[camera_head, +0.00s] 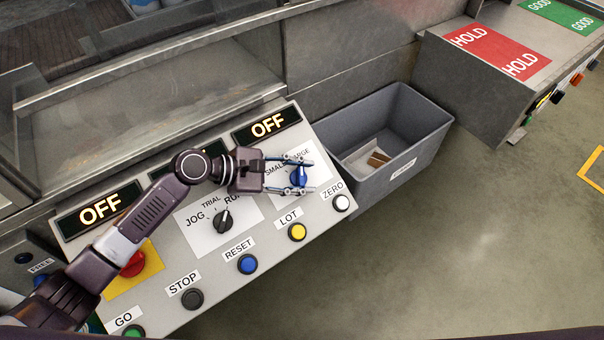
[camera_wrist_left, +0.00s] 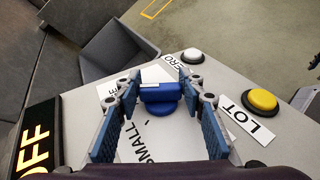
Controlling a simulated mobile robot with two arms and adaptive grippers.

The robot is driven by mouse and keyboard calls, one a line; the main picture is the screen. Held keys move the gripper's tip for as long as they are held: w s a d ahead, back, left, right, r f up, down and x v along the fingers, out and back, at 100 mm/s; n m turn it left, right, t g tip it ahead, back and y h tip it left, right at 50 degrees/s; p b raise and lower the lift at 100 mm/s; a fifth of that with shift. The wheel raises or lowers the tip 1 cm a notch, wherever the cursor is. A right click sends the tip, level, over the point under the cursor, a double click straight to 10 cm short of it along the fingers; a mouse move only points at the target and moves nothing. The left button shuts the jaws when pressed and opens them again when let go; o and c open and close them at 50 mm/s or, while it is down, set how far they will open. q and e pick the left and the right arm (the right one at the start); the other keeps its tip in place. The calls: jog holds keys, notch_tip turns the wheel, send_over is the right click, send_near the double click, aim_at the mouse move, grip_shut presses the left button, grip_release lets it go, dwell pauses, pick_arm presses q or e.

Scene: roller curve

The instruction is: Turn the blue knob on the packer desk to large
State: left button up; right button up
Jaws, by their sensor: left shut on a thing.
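The blue knob (camera_head: 299,178) sits on a white label plate at the right end of the sloped packer desk panel (camera_head: 215,283). The word SMALL shows left of the knob and LARGE above it, partly covered by my gripper. My left gripper (camera_head: 300,177) reaches in from the left and is shut on the knob, one finger on each side. In the left wrist view the knob (camera_wrist_left: 160,95) lies between the far ends of the blue finger pads, with a pale mark on its top. I cannot tell exactly where it points.
A black JOG/TRIAL/RUN selector (camera_head: 222,220) is left of the knob. Yellow LOT (camera_head: 297,232), white ZERO (camera_head: 341,203) and blue RESET (camera_head: 247,264) buttons line the front edge. A red button (camera_head: 131,263) is further left. A grey bin (camera_head: 425,137) stands beyond the desk.

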dwell(0.5)
pick_arm(q)
jog(key=o, duration=1.2)
jog(key=v, duration=1.2)
jog(key=shift+r, duration=0.1)
